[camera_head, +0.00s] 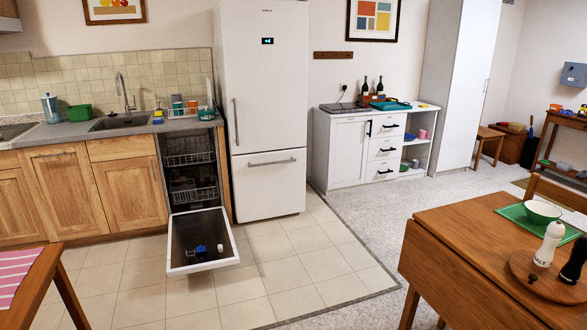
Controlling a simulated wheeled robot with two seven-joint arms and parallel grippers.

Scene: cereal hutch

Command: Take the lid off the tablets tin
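I cannot make out for sure which thing is the tablets tin or its lid. A small blue object (200,249) and a small white object (220,248) show at the lowered door (205,264) of the open dishwasher; they are too small to identify. Neither of my grippers shows in the head view.
A fridge (265,125) stands right of the dishwasher. A wooden table (455,235) with salt and pepper mills fills the right front, and a table corner (40,275) the left front. Tiled floor (280,270) between them is clear. A white hutch (350,150) stands behind.

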